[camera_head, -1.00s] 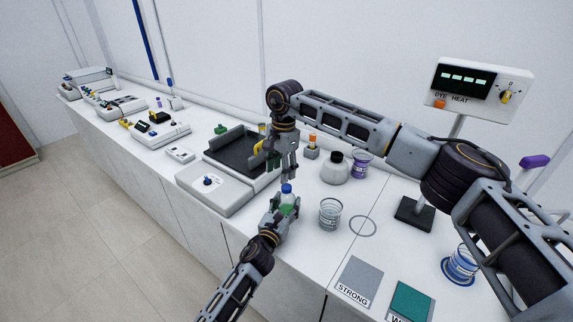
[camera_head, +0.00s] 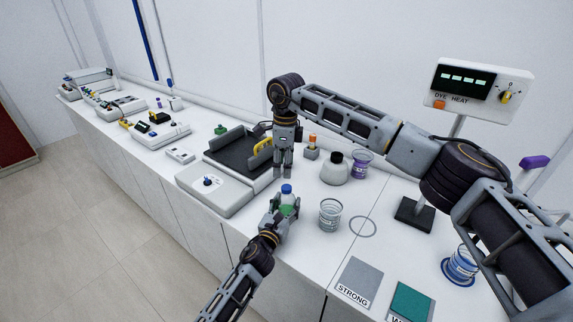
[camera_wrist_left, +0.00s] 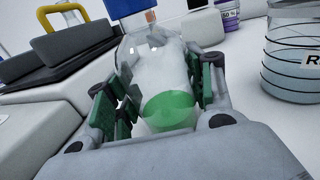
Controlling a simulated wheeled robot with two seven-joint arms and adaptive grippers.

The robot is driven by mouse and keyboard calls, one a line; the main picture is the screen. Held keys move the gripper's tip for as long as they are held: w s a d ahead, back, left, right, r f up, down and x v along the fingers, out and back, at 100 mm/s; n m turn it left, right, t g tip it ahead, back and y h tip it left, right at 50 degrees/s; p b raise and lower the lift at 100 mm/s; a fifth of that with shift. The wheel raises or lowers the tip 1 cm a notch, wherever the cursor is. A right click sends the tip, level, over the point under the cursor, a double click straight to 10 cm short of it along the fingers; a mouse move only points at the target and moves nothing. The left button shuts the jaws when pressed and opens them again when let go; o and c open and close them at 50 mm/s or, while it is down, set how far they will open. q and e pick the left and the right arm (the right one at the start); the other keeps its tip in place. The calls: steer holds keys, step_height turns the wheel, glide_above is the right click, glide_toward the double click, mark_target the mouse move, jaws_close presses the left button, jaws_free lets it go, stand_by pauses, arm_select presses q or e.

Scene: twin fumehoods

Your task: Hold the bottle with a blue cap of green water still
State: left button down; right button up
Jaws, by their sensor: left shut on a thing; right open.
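The bottle (camera_head: 287,201) is clear, with a blue cap and green water in its lower part. In the left wrist view the bottle (camera_wrist_left: 160,75) stands between the green finger pads, its cap cut off by the top edge. The green water (camera_wrist_left: 168,110) has a tilted surface in that view. My left gripper (camera_head: 284,209) is shut on the bottle from the near side; I cannot tell whether the bottle's base touches the bench. My right gripper (camera_head: 283,172) points down, open and empty, behind the bottle and beside the black-topped device.
A black-topped device (camera_head: 238,158) with a yellow handle (camera_head: 263,147) stands behind left. A glass beaker (camera_head: 330,214) is close right of the bottle. A white flask (camera_head: 335,168) and purple beaker (camera_head: 361,165) stand farther back. A grey STRONG pad (camera_head: 362,278) lies front right.

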mark_target(287, 187)
steer(key=m, duration=0.5)
steer(key=shift+d+m, duration=0.3)
steer(key=shift+d, duration=0.05)
steer(key=m, duration=0.4)
steer(key=shift+s+d+m, duration=0.1)
steer(key=shift+m, duration=0.3)
steer(key=shift+f, duration=0.1)
steer(key=shift+f, duration=3.95)
jaws_close()
steer(key=shift+r, duration=1.2)
steer(key=shift+r, duration=1.95)
